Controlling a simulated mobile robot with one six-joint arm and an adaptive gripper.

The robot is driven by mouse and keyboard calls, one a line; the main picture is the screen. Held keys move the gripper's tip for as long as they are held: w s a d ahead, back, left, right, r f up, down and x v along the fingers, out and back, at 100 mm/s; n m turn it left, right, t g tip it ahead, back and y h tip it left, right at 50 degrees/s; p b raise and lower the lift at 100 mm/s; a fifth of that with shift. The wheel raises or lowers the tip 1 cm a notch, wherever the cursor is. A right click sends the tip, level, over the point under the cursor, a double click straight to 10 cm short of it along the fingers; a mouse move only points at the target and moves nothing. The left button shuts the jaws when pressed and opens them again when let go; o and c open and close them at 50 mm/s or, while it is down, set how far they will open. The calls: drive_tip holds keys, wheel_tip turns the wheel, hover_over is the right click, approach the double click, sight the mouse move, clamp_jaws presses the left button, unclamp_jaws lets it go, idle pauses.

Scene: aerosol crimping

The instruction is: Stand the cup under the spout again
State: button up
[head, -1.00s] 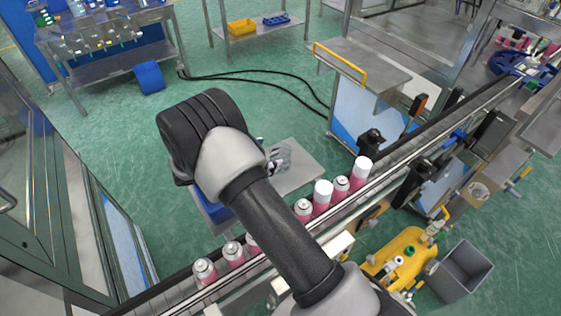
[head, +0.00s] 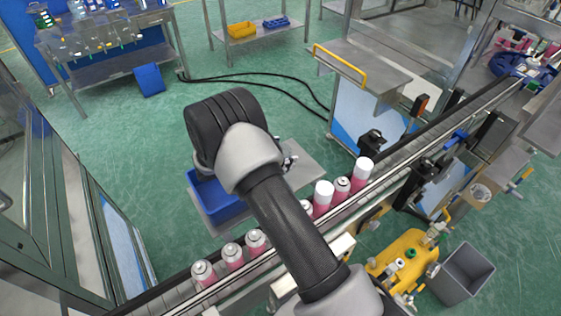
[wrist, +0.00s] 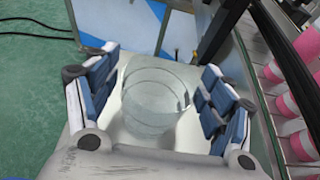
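A clear glass cup (wrist: 152,98) shows in the wrist view, over a pale grey tabletop between my two fingers. I cannot tell if it stands upright or lies tilted. My gripper (wrist: 160,65) is open, with blue-padded fingers to the left and right of the cup and a visible gap on each side. In the head view my gripper (head: 288,155) is mostly hidden behind my arm, over the small grey table (head: 312,172), and the cup is hidden there. I cannot make out the spout with certainty.
A conveyor (head: 400,160) with several pink-and-white cans runs diagonally right of the small table. A blue bin (head: 216,198) sits at the table's left. A black device (head: 371,142) stands near the conveyor. A yellow machine (head: 405,252) and grey bin (head: 464,272) are at lower right.

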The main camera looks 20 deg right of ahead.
drive_tip(key=c, duration=0.8)
drive_tip(key=shift+r, duration=0.1)
drive_tip(key=shift+c, duration=0.2)
